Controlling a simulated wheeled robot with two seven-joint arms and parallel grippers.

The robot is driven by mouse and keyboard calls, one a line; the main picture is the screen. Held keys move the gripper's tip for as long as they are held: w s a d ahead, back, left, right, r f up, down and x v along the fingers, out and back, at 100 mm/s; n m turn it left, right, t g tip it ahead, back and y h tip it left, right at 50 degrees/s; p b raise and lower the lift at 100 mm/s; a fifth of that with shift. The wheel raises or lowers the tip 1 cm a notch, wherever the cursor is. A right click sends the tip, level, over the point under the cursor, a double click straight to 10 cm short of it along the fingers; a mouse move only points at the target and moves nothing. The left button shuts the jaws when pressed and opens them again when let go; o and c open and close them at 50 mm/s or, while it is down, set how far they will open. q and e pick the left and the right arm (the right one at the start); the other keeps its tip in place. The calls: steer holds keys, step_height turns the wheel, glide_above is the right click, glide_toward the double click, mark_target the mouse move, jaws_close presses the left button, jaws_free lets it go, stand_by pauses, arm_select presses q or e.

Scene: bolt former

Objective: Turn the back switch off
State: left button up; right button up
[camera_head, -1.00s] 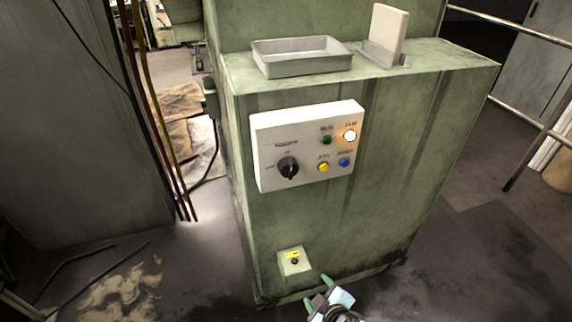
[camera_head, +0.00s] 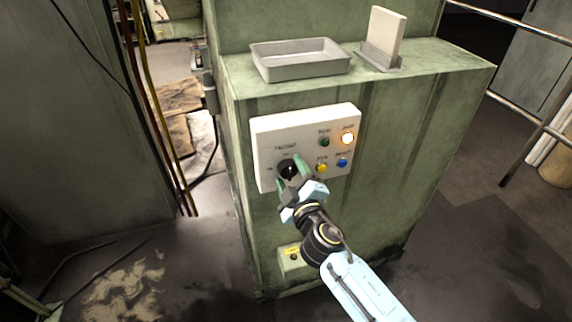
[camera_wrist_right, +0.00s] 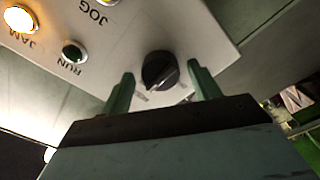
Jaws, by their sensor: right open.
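A black rotary switch (camera_head: 288,168) sits at the lower left of the white control panel (camera_head: 263,131) on the green machine's front. It also shows in the right wrist view (camera_wrist_right: 160,70), with a pale pointer mark on it. My right gripper (camera_head: 285,162) is open, with one green finger on each side of the switch. In the wrist view, the fingers (camera_wrist_right: 160,80) flank the switch with visible gaps and do not appear to touch it. I cannot read the switch's labels clearly. My left gripper is out of view.
The panel also has a lit amber JAM lamp (camera_head: 348,138), a green button (camera_head: 324,141), a yellow button (camera_head: 321,167) and a blue button (camera_head: 342,163). A small yellow-labelled box (camera_head: 292,258) is low on the machine. A metal tray (camera_head: 300,75) stands on its ledge. Cables (camera_head: 150,95) hang at left.

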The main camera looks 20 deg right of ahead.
steer(key=shift+w+f+m+b, duration=0.2)
steer(key=shift+w+m+b, duration=0.1)
steer(key=shift+m, duration=0.7)
steer(key=m+b, duration=0.1)
steer(key=m, duration=0.4)
steer(key=shift+s+r+m, duration=0.1)
steer(key=shift+s+m, duration=0.05)
steer(key=shift+m, duration=0.15)
steer(key=m, duration=0.3)
steer(key=c, duration=1.2)
steer(key=n, duration=0.4)
steer(key=shift+n+p, duration=0.4)
steer(key=n, duration=0.5)
steer(key=shift+n+p, duration=0.35)
steer(key=shift+n, duration=0.05)
steer(key=o, duration=1.2)
